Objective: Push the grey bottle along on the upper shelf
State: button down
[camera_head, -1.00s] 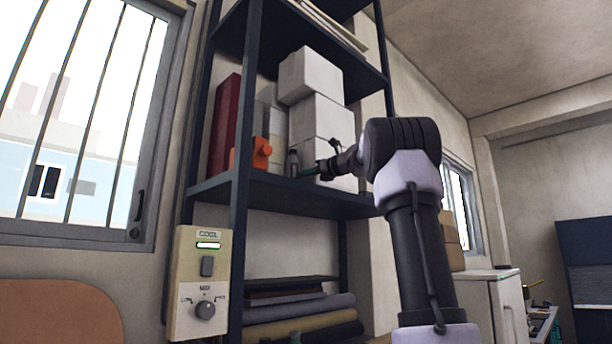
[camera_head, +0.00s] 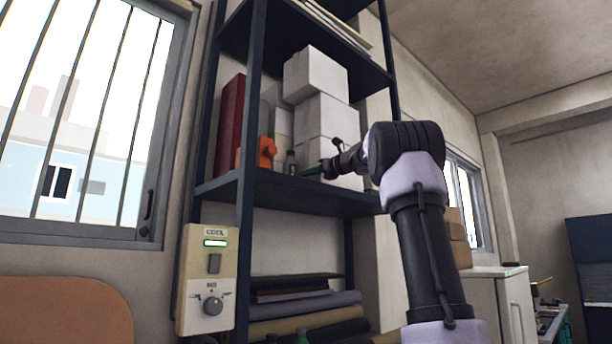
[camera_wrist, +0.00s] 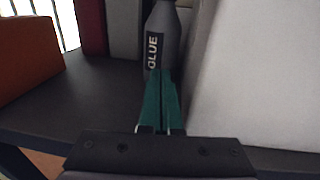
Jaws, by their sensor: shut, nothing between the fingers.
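The grey bottle (camera_wrist: 163,35), labelled GLUE, stands upright on the dark upper shelf (camera_wrist: 75,108). It shows small in the head view (camera_head: 290,163), between an orange object and the white boxes. My gripper (camera_wrist: 162,75) is shut, with its green fingers side by side and nothing between them. Its tips are at the near side of the bottle's lower part in the wrist view; I cannot tell whether they touch. In the head view my gripper (camera_head: 303,173) reaches in from the right at shelf level, just right of the bottle.
White boxes (camera_head: 322,119) are stacked right of the bottle, and one (camera_wrist: 255,75) stands close beside my fingers. An orange object (camera_wrist: 28,58) and a dark red upright one (camera_head: 229,125) are to the left. Bare shelf lies between the orange object and the bottle.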

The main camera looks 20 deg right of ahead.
jog(key=v, duration=1.1)
jog(key=shift+f, duration=0.1)
jog(key=s+a+f+n+g+h, duration=0.1)
jog(key=s+a+f+n+g, duration=0.2)
jog(key=s+a+f+n, duration=0.55)
jog(key=s+a+f+n+g+h, duration=0.2)
jog(key=s+f+n, duration=0.7)
jog(key=f, duration=0.7)
jog(key=s+a+f+n+g+h, duration=0.3)
jog(key=s+f+n, duration=0.6)
jog(key=s+f, duration=0.4)
notch_tip(320, 180, down, 3)
jog(key=shift+a+f+g, duration=0.1)
jog(key=shift+a+g, duration=0.2)
jog(key=shift+a, duration=0.55)
